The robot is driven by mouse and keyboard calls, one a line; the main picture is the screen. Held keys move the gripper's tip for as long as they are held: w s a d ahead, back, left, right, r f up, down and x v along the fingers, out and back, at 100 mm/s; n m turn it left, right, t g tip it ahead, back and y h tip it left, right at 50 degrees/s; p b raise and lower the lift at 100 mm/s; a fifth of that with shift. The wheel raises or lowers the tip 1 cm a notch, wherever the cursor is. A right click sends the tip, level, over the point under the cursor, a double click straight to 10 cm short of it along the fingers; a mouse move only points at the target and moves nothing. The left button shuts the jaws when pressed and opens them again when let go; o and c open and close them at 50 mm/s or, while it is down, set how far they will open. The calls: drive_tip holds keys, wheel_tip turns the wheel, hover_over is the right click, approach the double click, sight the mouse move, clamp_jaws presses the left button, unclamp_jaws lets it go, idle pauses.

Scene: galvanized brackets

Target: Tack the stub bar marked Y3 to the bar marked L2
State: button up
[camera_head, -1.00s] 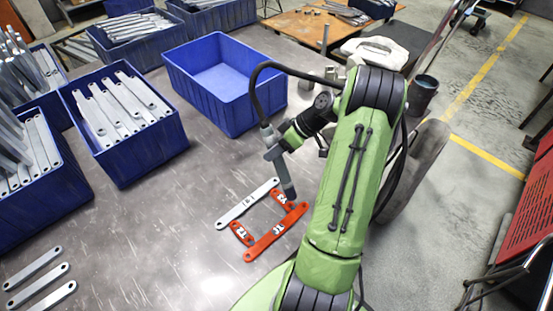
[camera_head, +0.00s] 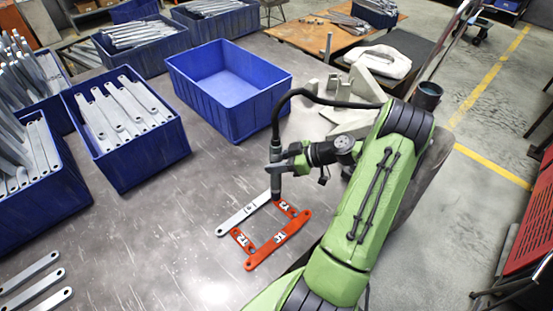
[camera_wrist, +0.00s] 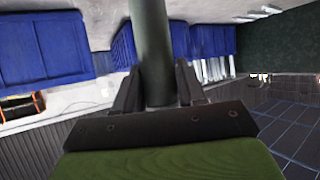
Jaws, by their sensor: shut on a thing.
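My gripper (camera_head: 283,156) is shut on a dark welding torch (camera_head: 276,178), which hangs nearly upright with a hose at its top. In the wrist view the torch (camera_wrist: 152,50) runs between the two fingers. The torch tip is at the far right end of a grey bar (camera_head: 236,220), beside the upper end of a red stub bar (camera_head: 286,208), apparently Y3. I cannot tell whether it touches. The stub's other end meets a long red bar (camera_head: 265,250). A second red stub (camera_head: 241,240) lies nearer. The long bars' marks are too small to read surely.
An empty blue bin (camera_head: 225,118) stands behind the work. Blue bins of grey bars, one of them here (camera_head: 145,160), stand at left. Loose grey bars (camera_head: 35,285) lie front left. Grey angled blocks (camera_head: 352,108) stand behind my arm. The table between is clear.

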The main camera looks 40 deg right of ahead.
sight(276, 152)
drive_tip(key=shift+s+f+b, duration=0.1)
drive_tip(key=shift+f+b, duration=0.25)
drive_tip(key=shift+b, duration=0.35)
idle(2.4)
wheel_tip(276, 152, up, 5)
drive_tip(key=p, duration=0.3)
drive_tip(key=shift+r, duration=0.2)
drive_tip(key=shift+f, duration=0.1)
drive_tip(key=shift+f+b, duration=0.1)
drive_tip(key=shift+b, duration=0.25)
